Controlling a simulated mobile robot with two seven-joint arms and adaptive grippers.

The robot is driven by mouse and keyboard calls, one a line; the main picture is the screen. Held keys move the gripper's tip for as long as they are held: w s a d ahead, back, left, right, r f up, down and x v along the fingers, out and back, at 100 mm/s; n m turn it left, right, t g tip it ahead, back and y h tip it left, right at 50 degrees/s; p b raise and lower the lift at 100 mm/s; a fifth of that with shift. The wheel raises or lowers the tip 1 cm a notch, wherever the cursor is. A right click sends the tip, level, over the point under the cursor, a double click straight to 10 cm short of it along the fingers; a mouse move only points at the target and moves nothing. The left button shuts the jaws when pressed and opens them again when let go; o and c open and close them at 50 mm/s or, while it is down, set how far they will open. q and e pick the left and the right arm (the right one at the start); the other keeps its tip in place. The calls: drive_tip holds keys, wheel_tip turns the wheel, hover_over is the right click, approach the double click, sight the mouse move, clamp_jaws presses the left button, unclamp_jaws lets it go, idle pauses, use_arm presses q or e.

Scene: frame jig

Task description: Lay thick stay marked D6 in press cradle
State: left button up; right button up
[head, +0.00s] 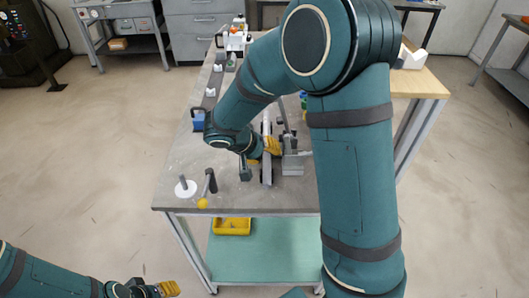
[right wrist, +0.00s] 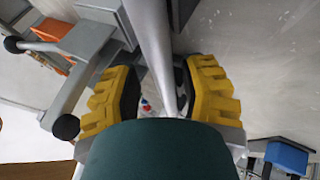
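A silver bar (right wrist: 150,35) runs between the yellow fingers of my right gripper (right wrist: 160,92) in the right wrist view. The fingers stand apart, with a gap beside the bar, so I see no firm hold. In the head view my right gripper (head: 266,147) is low over the table by a long grey piece (head: 266,172) and a grey fixture (head: 292,162); my arm hides part of them. I cannot read any D6 mark, nor tell which part is the press cradle. My left gripper (head: 168,288) is at the lower left, away from the table.
On the grey table (head: 190,160) stand a white disc with a peg (head: 185,188), a dark post (head: 210,181), a yellow ball (head: 202,203) and a blue block (head: 198,118). A yellow bin (head: 232,226) is on the lower shelf.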

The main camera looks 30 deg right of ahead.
drive_tip(key=shift+a+r, duration=0.1)
drive_tip(key=w+v, duration=0.1)
drive_tip(key=v, duration=1)
drive_tip(key=shift+s+a+r, duration=0.2)
drive_tip(key=shift+s+r, duration=0.15)
drive_tip(key=shift+s, duration=0.15)
